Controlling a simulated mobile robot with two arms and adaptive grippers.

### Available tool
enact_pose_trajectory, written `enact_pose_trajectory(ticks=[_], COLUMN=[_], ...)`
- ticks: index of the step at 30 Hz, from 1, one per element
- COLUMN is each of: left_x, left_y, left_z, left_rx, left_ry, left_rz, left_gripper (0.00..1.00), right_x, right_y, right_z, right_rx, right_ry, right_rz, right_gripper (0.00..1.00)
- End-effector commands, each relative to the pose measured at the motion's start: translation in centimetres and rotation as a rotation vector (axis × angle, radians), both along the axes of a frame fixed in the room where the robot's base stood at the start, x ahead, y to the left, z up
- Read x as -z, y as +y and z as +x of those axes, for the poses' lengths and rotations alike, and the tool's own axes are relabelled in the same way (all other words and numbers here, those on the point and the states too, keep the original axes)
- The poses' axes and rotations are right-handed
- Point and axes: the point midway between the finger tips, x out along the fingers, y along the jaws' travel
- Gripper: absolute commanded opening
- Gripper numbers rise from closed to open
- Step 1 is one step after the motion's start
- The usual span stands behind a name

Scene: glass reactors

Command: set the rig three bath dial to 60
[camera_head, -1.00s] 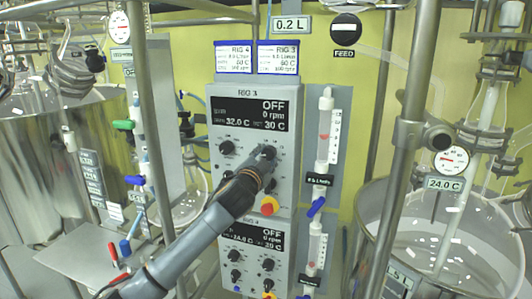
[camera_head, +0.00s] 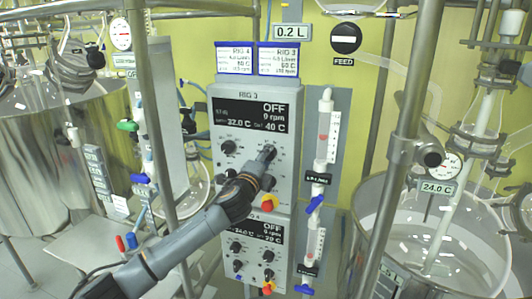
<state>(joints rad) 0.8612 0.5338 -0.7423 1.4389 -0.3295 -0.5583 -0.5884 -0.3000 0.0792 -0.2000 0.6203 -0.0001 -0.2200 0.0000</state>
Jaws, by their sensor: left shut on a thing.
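The RIG 3 control box (camera_head: 215,125) is a grey panel on the back wall. Its black display (camera_head: 250,115) reads OFF, 0 rpm, 32.0 C and a set value of 40 C. My left gripper (camera_head: 267,154) reaches up from the lower left and is shut on the upper right dial of this panel. The gripper hides most of that dial, and its pointer cannot be read. A second dial (camera_head: 228,147) on the upper left of the panel is free. My right gripper is not in view.
A red and yellow knob (camera_head: 267,201) sits just below my left gripper. The RIG 4 box (camera_head: 283,245) is underneath. A flowmeter with a blue valve (camera_head: 315,204) is to the right. A metal post (camera_head: 398,170) and glass vessel (camera_head: 440,250) stand farther right.

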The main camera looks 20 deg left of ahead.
Motion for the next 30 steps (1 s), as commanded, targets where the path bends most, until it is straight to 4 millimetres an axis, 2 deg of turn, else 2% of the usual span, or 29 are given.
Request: enact_pose_trajectory(ticks=[1,18,30], left_x=[-0.2,-0.2,0.1], left_y=[0.0,0.1,0.1], left_z=[0.0,0.0,0.0], left_rx=[0.000,0.001,0.002], left_ry=[0.002,-0.015,-0.029], left_rz=[0.046,0.587,0.933], left_gripper=[0.06,0.06,0.06], right_x=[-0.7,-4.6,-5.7], right_y=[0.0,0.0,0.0], right_z=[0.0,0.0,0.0], right_rx=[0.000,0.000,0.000], right_ry=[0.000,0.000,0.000], right_rz=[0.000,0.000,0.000], right_gripper=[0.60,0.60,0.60])
